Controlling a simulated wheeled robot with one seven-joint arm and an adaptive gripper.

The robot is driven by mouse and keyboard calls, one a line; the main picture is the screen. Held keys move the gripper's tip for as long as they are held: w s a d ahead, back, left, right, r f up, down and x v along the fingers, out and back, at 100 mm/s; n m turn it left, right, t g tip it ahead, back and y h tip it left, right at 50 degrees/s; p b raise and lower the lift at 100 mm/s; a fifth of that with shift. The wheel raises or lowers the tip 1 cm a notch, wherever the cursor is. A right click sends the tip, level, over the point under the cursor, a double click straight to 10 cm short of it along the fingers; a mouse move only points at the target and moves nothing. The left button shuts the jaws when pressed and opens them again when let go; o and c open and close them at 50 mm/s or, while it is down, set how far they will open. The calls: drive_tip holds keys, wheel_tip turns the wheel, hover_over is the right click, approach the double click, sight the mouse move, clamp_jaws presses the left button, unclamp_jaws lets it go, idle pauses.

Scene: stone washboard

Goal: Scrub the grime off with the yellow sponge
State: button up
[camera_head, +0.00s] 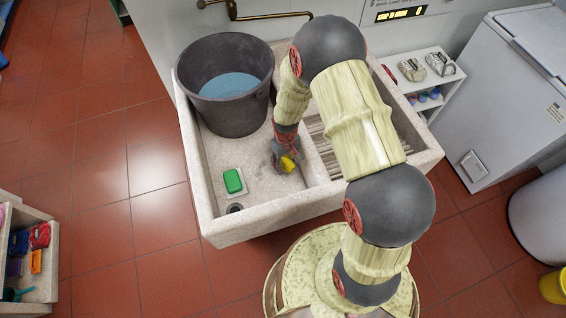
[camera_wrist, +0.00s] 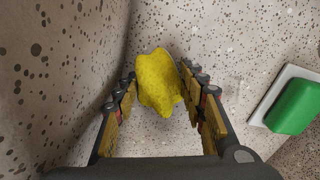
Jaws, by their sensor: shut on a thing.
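My gripper (camera_head: 284,160) is low over the basin floor of the stone washboard sink (camera_head: 208,205), right of the bucket. It is shut on the yellow sponge (camera_head: 288,164), which also shows between the fingers in the wrist view (camera_wrist: 158,84). The sponge is lumpy and its far end sticks out past the fingertips. It is close to the speckled stone; I cannot tell whether it touches. Grime is not clear in the wrist view; a faint dark smudge shows by the gripper in the head view, perhaps partly shadow. The arm hides part of the basin.
A dark bucket of water (camera_head: 226,118) stands at the basin's back left. Green soap (camera_head: 233,181) on a white dish lies front left, near the drain (camera_head: 235,209). The ridged washboard (camera_head: 322,150) is right of the gripper. A white shelf (camera_head: 436,101) stands behind right.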

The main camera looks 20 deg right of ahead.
sight(287, 161)
drive_tip(key=shift+s+d+f, duration=0.15)
drive_tip(key=shift+s, duration=0.05)
drive_tip(key=r+p, duration=0.2)
drive_tip(key=r, duration=0.1)
drive_tip(key=r+p, duration=0.1)
drive_tip(key=shift+w+d+r, duration=0.15)
drive_tip(key=shift+w+d, duration=0.05)
drive_tip(key=shift+d, duration=0.05)
drive_tip(key=shift+a+r+p, duration=0.1)
drive_tip(key=shift+r+p, duration=0.55)
drive_tip(key=shift+r, duration=0.3)
drive_tip(key=shift+r+p, duration=1.05)
drive_tip(key=shift+r, duration=0.45)
drive_tip(key=shift+f, duration=0.1)
